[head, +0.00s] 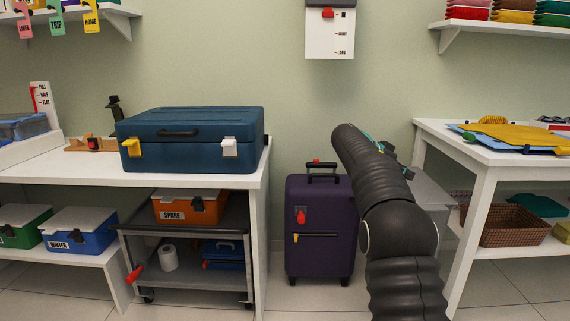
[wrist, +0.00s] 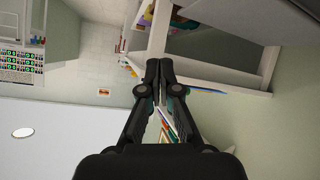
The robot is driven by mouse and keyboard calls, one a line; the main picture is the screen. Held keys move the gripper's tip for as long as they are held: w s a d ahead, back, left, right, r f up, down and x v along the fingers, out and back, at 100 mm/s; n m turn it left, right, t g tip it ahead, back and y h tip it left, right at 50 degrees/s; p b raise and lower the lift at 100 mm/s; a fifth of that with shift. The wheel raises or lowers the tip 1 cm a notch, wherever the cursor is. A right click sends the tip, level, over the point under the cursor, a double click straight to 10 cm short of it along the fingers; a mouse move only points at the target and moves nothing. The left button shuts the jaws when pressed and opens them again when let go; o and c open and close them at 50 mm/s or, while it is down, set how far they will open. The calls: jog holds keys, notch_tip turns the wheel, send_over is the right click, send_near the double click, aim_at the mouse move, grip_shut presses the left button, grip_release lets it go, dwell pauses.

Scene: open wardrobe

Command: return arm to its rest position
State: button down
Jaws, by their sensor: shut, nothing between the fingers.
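My arm rises from the lower right of the head view and bends up and to the left, in front of the gap between the two tables.
A blue case (head: 190,140) sits on the left white table (head: 60,174). A purple suitcase (head: 320,225) stands on the floor left of my arm. The right white table (head: 482,155) holds a yellow cloth (head: 520,136). A grey cart (head: 188,275) stands under the left table.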

jog(key=s+a+r+n+t+y+p, duration=0.1)
jog(key=s+a+r+n+y, duration=0.25)
jog(key=s, duration=0.85)
jog(key=s+a+n+t+y+p, duration=0.1)
jog(key=s+a+n+y, duration=0.35)
jog(key=s, duration=0.65)
jog(key=s+a+f+n+y, duration=0.1)
jog(key=s+a+f, duration=0.3)
jog(key=s, duration=0.4)
jog(key=s+a+f+n+t+y, duration=0.1)
jog(key=s+a+f+n, duration=0.1)
jog(key=s, duration=0.6)
jog(key=s+a+f+n+t+y, duration=0.1)
jog(key=s+a+f+n, duration=0.1)
jog(key=s+a+f, duration=0.3)
jog(key=s+p, duration=0.1)
jog(key=s, duration=0.2)
jog(key=shift+a+f+y, duration=0.35)
jog(key=shift+y, duration=0.05)
